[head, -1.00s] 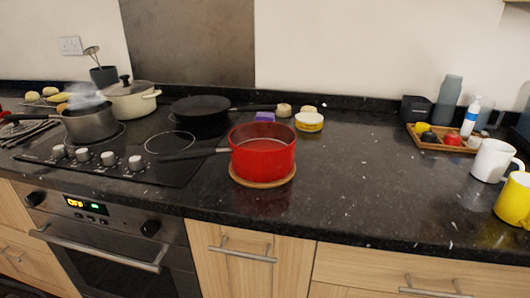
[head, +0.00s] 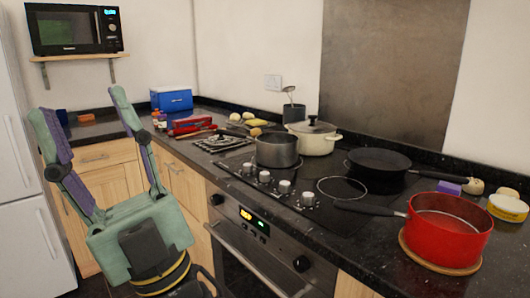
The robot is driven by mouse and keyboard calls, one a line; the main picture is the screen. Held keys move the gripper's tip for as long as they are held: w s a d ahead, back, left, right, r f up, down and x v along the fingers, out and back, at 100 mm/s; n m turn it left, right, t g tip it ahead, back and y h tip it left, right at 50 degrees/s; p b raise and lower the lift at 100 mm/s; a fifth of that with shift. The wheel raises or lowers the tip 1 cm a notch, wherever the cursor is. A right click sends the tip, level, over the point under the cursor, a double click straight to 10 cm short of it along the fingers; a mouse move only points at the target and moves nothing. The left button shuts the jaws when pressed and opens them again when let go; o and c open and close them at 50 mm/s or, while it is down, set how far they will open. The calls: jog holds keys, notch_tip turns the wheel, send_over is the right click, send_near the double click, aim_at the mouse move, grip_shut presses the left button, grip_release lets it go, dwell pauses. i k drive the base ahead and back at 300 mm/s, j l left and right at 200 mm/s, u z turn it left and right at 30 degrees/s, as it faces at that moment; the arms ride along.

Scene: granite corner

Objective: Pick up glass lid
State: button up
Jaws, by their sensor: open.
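The glass lid (head: 313,125) sits on the cream pot (head: 313,143) at the back of the hob, with a dark knob on top. My gripper (head: 83,100) is at the left of the head view, in front of the cabinets. Its two green and purple fingers are spread wide, with nothing between them. It is well to the left of the lid and apart from it.
A grey saucepan (head: 277,150) stands in front of the cream pot. A black frying pan (head: 378,163) and a red pot (head: 447,228) on a wooden board are to the right. A utensil holder (head: 294,112) stands behind. A blue cooler (head: 171,98) is in the corner.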

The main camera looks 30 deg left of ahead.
aim_at(220, 140)
jog(key=i+j+z, duration=0.2)
jog(key=j, duration=1.25)
jog(key=j+z, duration=0.2)
jog(key=j, duration=1.25)
jog(key=k+j+z, duration=0.2)
jog(key=j, duration=1.3)
jog(key=i, duration=1.05)
